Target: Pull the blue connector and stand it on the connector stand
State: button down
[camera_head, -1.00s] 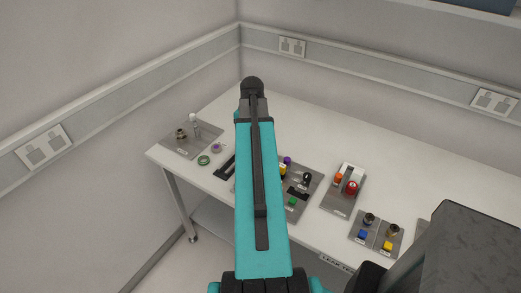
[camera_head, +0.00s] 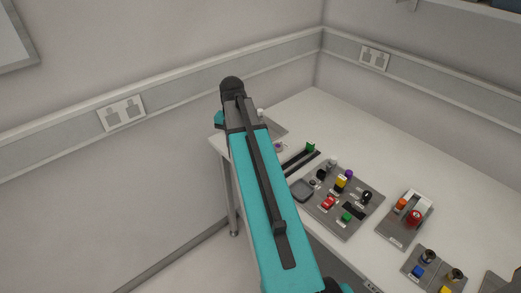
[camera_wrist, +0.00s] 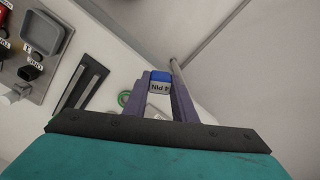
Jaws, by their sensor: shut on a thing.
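The blue connector (camera_wrist: 160,76), with a grey band marked "4 PIN", sits between the two purple-grey fingers of my gripper (camera_wrist: 161,82) in the wrist view. My gripper is shut on it and holds it above the floor and bench edge. In the head view my teal arm covers the middle, and neither the fingers nor the connector can be made out. I cannot tell for sure which fixture is the connector stand.
The white bench (camera_head: 372,142) carries a grey panel (camera_head: 362,217) with several coloured parts, a small grey tray (camera_head: 302,189) and a red-button fixture (camera_head: 408,218). Walls bound the bench.

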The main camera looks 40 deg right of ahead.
jog(key=w+a+n+b, duration=0.1)
jog(key=w+a+n, duration=0.2)
jog(key=a, duration=1.1)
jog(key=w+a+n+b, duration=0.2)
jog(key=w+a, duration=0.3)
jog(key=a, duration=0.9)
jog(key=shift+w+n+b, duration=0.3)
jog(key=shift+w+n, duration=0.05)
jog(key=shift+n, duration=0.05)
jog(key=shift+f, duration=0.1)
